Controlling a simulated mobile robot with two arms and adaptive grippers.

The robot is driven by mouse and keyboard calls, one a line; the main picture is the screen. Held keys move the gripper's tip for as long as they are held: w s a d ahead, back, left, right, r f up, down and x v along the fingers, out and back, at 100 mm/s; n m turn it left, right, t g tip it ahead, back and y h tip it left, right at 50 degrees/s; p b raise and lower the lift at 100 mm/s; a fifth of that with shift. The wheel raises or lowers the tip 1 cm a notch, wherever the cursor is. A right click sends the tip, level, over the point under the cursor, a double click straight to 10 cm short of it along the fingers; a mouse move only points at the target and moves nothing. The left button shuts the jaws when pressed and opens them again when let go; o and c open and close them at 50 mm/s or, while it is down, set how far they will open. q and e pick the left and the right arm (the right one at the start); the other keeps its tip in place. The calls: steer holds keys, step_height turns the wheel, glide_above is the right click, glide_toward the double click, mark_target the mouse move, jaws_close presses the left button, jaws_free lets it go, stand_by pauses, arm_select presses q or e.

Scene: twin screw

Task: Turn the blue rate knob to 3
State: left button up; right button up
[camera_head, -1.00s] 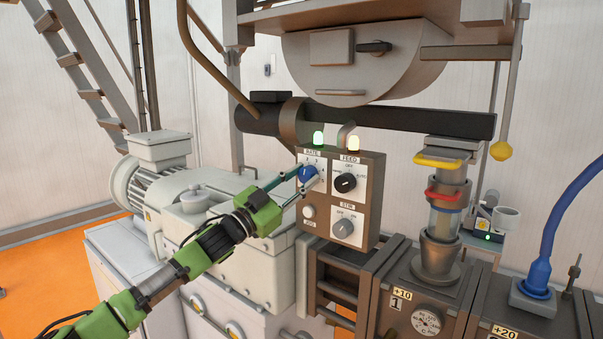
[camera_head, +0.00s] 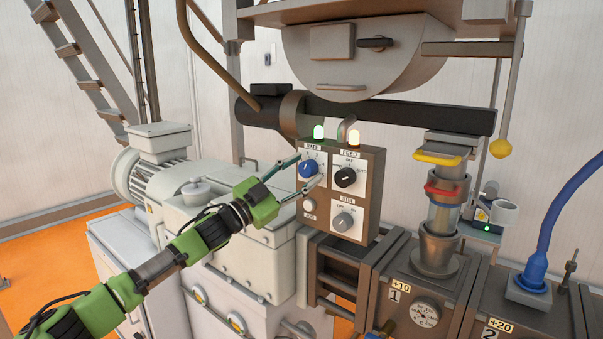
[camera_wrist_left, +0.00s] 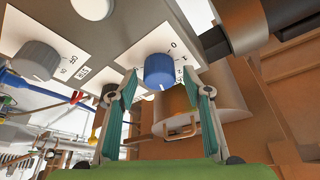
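The blue rate knob (camera_head: 308,168) sits at the upper left of the brown control panel (camera_head: 373,200), under the RATE label. In the left wrist view the knob (camera_wrist_left: 158,70) is centred, with a small light mark on its lower side and numerals around its right side. Which numeral the mark meets I cannot tell. My left gripper (camera_head: 310,167) comes in from the left with its teal fingers apart, one on each side of the knob. In the wrist view the fingers (camera_wrist_left: 160,79) stand clear of the knob, with gaps on both sides. My right gripper is not in view.
Beside the blue knob is the black FEED knob (camera_head: 345,177); below are a grey STIR knob (camera_head: 343,222) and a pale button (camera_head: 309,205). A glass cylinder with a red clamp (camera_head: 444,190) is at the right.

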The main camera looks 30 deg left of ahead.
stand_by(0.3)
arm_select(q)
steer(key=shift+v, duration=0.85)
steer(key=v, duration=1)
steer(key=shift+s, duration=0.15)
steer(key=shift+a+f, duration=0.1)
